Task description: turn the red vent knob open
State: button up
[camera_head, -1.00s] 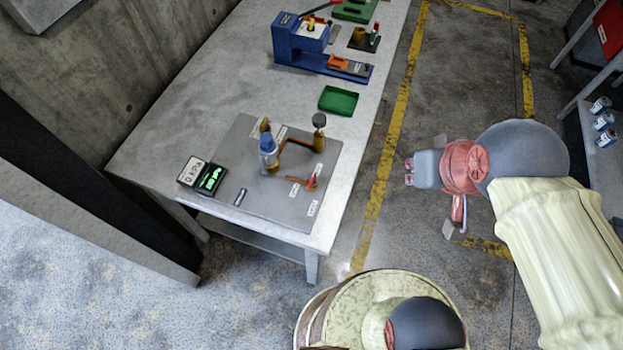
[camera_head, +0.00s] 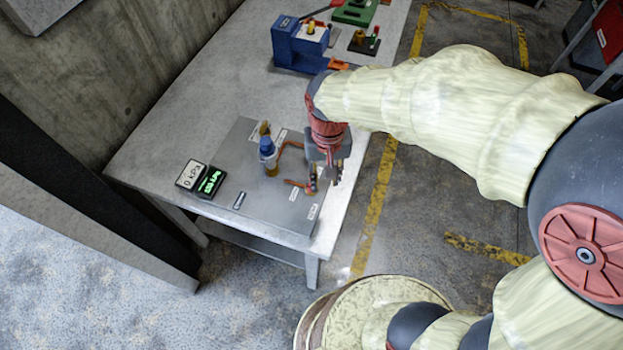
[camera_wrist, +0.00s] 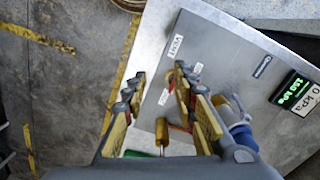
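The red vent knob shows as a small red part (camera_head: 309,188) on the grey panel (camera_head: 262,205), low beside my gripper (camera_head: 325,181) in the head view. My gripper points down over the right part of the panel and hides some of the fittings. In the wrist view my gripper (camera_wrist: 157,84) is open, its two fingers well apart. A bit of red (camera_wrist: 172,87) shows beside the right finger, which partly hides it. The VENT label (camera_wrist: 176,45) lies on the panel beyond the fingertips. I cannot tell whether a finger touches the knob.
A lit green display (camera_head: 210,181) and a 0 kPa plate (camera_head: 191,174) are at the panel's left. A blue machine (camera_head: 298,45) stands farther back. The table's front left is clear.

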jog(key=w+a+m, duration=0.1)
jog(key=w+a+f+m, duration=0.1)
jog(key=w, duration=0.1)
jog(key=w+a+f+m, duration=0.1)
jog(key=shift+w+a, duration=0.2)
jog(key=shift+w, duration=0.2)
jog(key=shift+r+m, duration=0.15)
jog(key=shift+m, duration=0.55)
jog(key=shift+f, duration=0.6)
notch_tip(320, 180, down, 7)
jog(key=shift+r+b, duration=0.15)
jog(key=shift+b, duration=0.85)
jog(key=c, duration=0.4)
grip_shut()
